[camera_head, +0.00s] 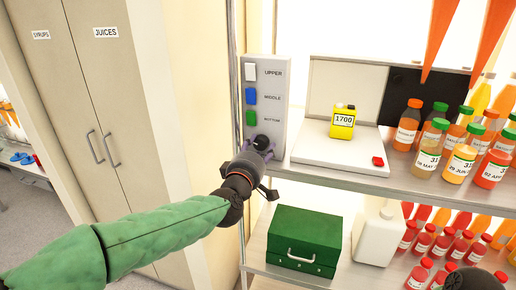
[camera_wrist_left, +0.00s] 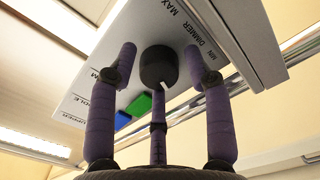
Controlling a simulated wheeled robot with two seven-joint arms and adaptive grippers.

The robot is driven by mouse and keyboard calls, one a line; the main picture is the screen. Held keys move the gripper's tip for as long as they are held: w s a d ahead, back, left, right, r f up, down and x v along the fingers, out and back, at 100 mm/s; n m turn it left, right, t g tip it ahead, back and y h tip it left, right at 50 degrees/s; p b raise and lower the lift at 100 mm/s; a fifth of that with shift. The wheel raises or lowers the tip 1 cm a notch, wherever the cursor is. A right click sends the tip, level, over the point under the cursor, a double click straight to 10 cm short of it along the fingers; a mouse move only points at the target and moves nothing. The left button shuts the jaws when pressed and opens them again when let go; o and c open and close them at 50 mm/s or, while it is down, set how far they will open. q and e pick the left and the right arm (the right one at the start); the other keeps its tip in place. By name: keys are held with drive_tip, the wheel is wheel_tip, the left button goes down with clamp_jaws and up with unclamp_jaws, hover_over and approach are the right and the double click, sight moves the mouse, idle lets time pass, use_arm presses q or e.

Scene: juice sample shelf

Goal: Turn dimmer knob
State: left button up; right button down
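The dimmer knob (camera_wrist_left: 158,66) is black and round with a white pointer mark, on a grey control panel (camera_head: 277,85) fixed at the left end of the shelf. The panel carries MAX, DIMMER and MIN lettering near the knob. In the head view the knob (camera_head: 262,141) sits below the green switch, partly behind my fingers. My left gripper (camera_wrist_left: 160,72) is open, its purple fingers spread around the knob with visible gaps at both sides. A third finger is below the knob; whether it touches is unclear. A dark part at the bottom right seems to be my right gripper (camera_head: 472,280), mostly cut off.
White, blue and green switches (camera_head: 250,95) sit above the knob. A white scale (camera_head: 330,150) with a yellow container (camera_head: 343,121) stands right of the panel. Juice bottles (camera_head: 460,160) fill the right shelf. A green box (camera_head: 303,241) and white jug (camera_head: 378,238) stand below.

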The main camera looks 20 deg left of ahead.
use_arm(q)
drive_tip(key=shift+d, duration=0.15)
drive_tip(key=shift+r, duration=0.1)
drive_tip(key=shift+s+r, duration=0.1)
drive_tip(key=shift+s, duration=0.4)
drive_tip(key=s, duration=1.1)
drive_tip(key=shift+a, duration=0.3)
drive_tip(key=w+d+f+m+g, duration=0.1)
drive_tip(key=f+m+g, duration=0.15)
drive_tip(key=f, duration=0.85)
drive_tip(key=w+d+f+m+g+h, duration=0.1)
drive_tip(key=f+m+g, duration=0.15)
drive_tip(key=f, duration=0.95)
drive_tip(key=w+d+f+m+g, duration=0.1)
drive_tip(key=d+f+m+g, duration=0.15)
drive_tip(key=f, duration=0.85)
drive_tip(key=s+d+f+m+g, duration=0.1)
drive_tip(key=s+f+g, duration=0.2)
drive_tip(key=s+f, duration=0.4)
drive_tip(key=s+d+f+m+g+h+p, duration=0.1)
drive_tip(key=s+f+g, duration=0.2)
drive_tip(key=s+f, duration=0.4)
drive_tip(key=s+d+f+m+g+h, duration=0.1)
drive_tip(key=s+f+g, duration=0.3)
drive_tip(key=s+f, duration=0.4)
wheel_tip(320, 180, down, 5)
drive_tip(key=shift+s+r+m+p, duration=0.1)
drive_tip(key=shift+m+p, duration=0.2)
drive_tip(key=shift+m, duration=0.25)
